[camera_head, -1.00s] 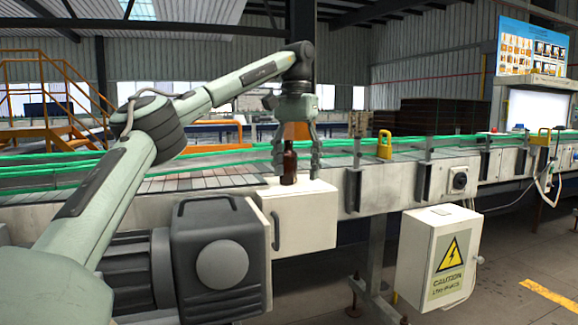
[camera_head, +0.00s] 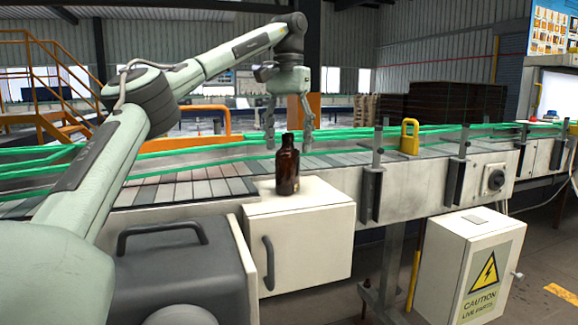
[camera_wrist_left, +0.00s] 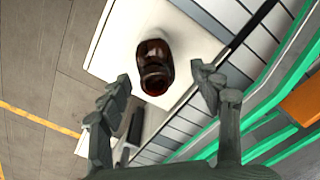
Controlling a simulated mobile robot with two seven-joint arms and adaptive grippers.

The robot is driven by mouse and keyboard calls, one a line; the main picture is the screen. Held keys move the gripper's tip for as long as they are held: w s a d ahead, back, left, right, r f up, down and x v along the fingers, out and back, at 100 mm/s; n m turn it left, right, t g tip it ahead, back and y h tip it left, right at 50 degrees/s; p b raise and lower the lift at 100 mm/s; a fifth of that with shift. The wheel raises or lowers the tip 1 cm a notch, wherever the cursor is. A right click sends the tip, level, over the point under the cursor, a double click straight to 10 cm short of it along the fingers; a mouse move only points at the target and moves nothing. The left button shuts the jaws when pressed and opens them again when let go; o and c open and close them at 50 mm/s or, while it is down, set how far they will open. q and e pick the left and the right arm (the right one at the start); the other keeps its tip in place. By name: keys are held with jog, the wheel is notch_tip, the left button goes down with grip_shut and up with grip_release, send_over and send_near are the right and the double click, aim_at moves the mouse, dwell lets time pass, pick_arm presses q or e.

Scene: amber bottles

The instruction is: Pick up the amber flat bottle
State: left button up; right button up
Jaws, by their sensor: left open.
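The amber bottle (camera_head: 287,165) stands upright on top of a white cabinet (camera_head: 300,232) beside the conveyor. My left gripper (camera_head: 289,146) is open and empty, with its fingers pointing down; in the head view it appears above and behind the bottle. In the left wrist view the bottle (camera_wrist_left: 154,68) is seen from above, beyond the fingertips and between their lines. The open fingers of my left gripper (camera_wrist_left: 165,84) are apart from it on both sides. My right gripper is not in view.
The conveyor (camera_head: 200,188) with green guide rails runs behind the cabinet. A yellow padlock-shaped part (camera_head: 410,137) and metal posts stand along its edge to the right. A caution-marked box (camera_head: 472,268) hangs at front right. The cabinet top around the bottle is clear.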

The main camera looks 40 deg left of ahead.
aim_at(288, 173)
pick_arm(q)
jog(key=shift+f, duration=0.9)
jog(key=shift+s+d+f, duration=0.15)
jog(key=shift+s+f, duration=0.05)
jog(key=shift+f, duration=1.3)
jog(key=shift+s+d+f, duration=0.1)
jog(key=shift+s+f, duration=0.05)
jog(key=shift+f, duration=1.3)
jog(key=shift+c, duration=0.6)
jog(key=c, duration=1.3)
jog(key=shift+c, duration=0.2)
jog(key=shift+r, duration=0.15)
